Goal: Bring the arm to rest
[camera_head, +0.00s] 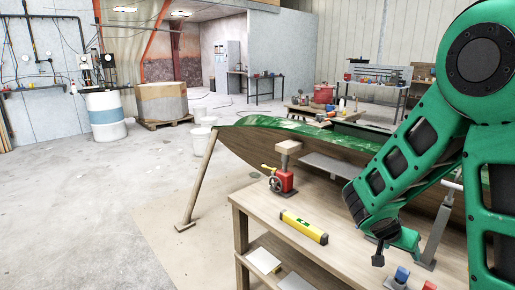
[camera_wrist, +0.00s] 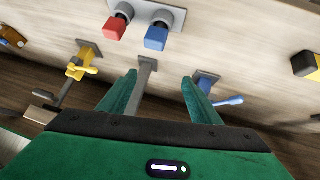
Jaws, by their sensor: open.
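My green arm comes in from the right in the head view and bends down over the wooden workbench (camera_head: 345,236). My gripper is open in the wrist view (camera_wrist: 159,79), its two green fingers apart with nothing held. A grey bar (camera_wrist: 145,82) shows beyond the gap between them; I cannot tell its distance. In the head view the fingers are hard to make out among the arm parts over the bench. The green hull mould (camera_head: 275,137) lies behind the bench and is partly hidden by my arm.
On the bench are a yellow level (camera_head: 304,227) and a red jack with a yellow handle (camera_head: 282,181). A red block (camera_wrist: 115,28) and a blue block (camera_wrist: 156,38) are ahead of the fingers. A yellow clamp (camera_wrist: 80,69) is left. Open floor (camera_head: 90,215) lies left.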

